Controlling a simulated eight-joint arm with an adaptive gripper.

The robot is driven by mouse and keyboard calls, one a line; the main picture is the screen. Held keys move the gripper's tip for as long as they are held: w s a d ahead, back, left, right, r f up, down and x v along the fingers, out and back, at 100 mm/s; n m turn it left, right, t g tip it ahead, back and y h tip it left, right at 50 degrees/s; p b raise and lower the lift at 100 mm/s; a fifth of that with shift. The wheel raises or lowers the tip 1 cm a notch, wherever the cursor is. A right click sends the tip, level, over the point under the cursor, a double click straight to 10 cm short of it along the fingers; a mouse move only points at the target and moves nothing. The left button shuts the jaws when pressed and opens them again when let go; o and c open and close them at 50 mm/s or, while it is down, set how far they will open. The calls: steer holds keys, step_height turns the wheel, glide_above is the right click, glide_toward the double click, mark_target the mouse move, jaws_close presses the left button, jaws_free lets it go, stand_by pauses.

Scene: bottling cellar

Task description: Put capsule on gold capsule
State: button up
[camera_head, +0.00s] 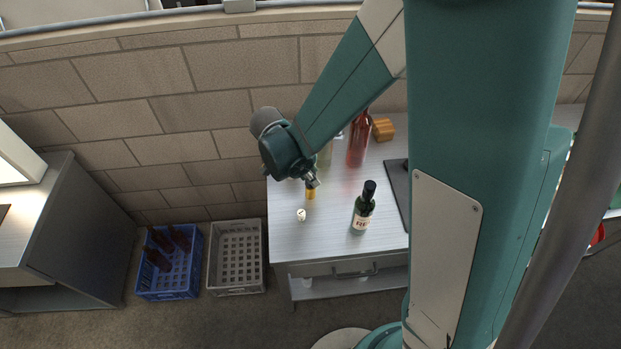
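A small gold-yellow capsule (310,194) shows on the left part of the light worktop, right below my gripper (313,183) in the picture. I cannot tell whether the gripper touches it or is only above it. A small whitish piece (301,214), maybe a capsule, is on the worktop nearer its front left, apart from the gripper. My gripper's fingers are too small and too much covered by my wrist to show whether they are open or shut.
A dark labelled bottle (362,212) stands right of the gripper. A red bottle (358,145) and a pale bottle (325,155) stand behind, near a wooden block (383,130). A dark mat (396,182) lies right. Blue (168,294) and grey crates (236,290) stand on the floor left.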

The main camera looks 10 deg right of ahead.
steer(key=shift+f, duration=0.55)
steer(key=shift+f, duration=0.2)
steer(key=o, duration=0.6)
steer(key=shift+r, duration=0.25)
steer(key=v, duration=1.2)
steer(key=shift+p, duration=0.3)
stand_by(0.3)
